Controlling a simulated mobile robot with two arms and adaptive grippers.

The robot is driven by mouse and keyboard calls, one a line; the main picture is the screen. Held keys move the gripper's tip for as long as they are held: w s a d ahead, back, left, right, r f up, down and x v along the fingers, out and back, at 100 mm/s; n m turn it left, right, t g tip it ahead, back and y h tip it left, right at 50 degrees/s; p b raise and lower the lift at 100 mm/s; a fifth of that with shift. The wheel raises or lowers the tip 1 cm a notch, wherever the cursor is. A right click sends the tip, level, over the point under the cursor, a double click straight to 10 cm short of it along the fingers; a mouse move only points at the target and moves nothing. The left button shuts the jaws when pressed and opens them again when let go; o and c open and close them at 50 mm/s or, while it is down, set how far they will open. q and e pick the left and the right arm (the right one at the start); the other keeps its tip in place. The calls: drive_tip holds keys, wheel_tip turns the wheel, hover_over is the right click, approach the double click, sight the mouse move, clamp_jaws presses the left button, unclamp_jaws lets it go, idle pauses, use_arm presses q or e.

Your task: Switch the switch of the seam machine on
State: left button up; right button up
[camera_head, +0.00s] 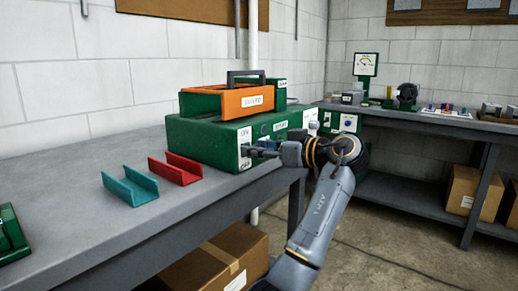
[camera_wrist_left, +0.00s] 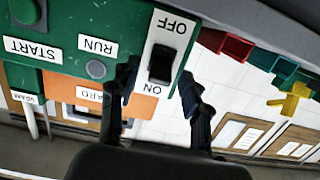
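The seam machine (camera_head: 205,143) is a green box on the grey bench, with an orange and green guard piece (camera_head: 255,99) on top. Its white switch plate (camera_head: 244,136), on the front near the corner, reads ON above and OFF below. In the left wrist view the plate appears upside down, with a black rocker switch (camera_wrist_left: 162,61) between the OFF and ON labels. I cannot tell which side is pressed. My left gripper (camera_head: 255,152) is in front of the plate, empty. In the wrist view its fingers (camera_wrist_left: 159,76) are apart, one on each side of the switch.
A teal channel (camera_head: 131,188) and a red channel (camera_head: 176,170) lie on the bench left of the machine. START and RUN labels sit beside the switch plate (camera_wrist_left: 97,46). A second bench (camera_head: 430,126) stands behind at right. Cardboard boxes (camera_head: 222,262) are below.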

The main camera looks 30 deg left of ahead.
use_arm(q)
drive_tip(key=d+r, duration=0.1)
drive_tip(key=d, duration=1.1)
drive_tip(key=shift+s+r, duration=0.35)
drive_tip(key=shift+s, duration=0.1)
drive_tip(key=shift+a+f, duration=0.1)
